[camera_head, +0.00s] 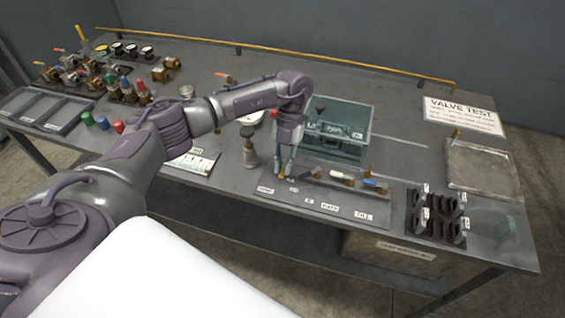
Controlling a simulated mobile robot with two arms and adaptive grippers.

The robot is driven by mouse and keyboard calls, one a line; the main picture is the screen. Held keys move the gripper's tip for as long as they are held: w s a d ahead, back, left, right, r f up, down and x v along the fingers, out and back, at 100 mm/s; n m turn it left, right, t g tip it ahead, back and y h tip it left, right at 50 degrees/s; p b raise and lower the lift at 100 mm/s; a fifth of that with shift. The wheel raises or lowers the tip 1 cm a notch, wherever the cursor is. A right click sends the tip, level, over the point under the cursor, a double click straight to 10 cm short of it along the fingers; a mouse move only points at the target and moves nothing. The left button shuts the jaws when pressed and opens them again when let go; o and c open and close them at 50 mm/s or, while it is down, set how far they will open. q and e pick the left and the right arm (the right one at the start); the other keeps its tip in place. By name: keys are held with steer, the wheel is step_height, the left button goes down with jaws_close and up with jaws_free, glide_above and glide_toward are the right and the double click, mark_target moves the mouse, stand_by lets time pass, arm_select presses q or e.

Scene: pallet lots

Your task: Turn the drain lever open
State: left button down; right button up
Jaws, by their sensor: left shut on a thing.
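A dark valve panel (335,205) lies along the front edge of the bench, with a row of levers and small white labels. The labels are too small to read surely. My left gripper (284,172) points down at the panel's left end, shut on a small lever there, taken as the drain lever (282,178). The fingers hide most of this lever, so its angle cannot be told. To its right are a lever with a red-orange handle (314,173), one with a white handle (342,176) and one with a blue handle (375,183). My right gripper is not in view.
A clear teal tank (355,120) stands close behind the panel. A grey bottle-like part (249,150) stands left of the gripper. Black racks (437,215) and a grey tray (484,168) are at right. Many valves (75,75) crowd the far left.

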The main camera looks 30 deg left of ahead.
arm_select(q)
steer(key=shift+w+r, duration=0.1)
stand_by(0.3)
steer(key=c, duration=1.2)
jaws_free()
steer(key=v, duration=1.2)
steer(key=shift+d, duration=0.1)
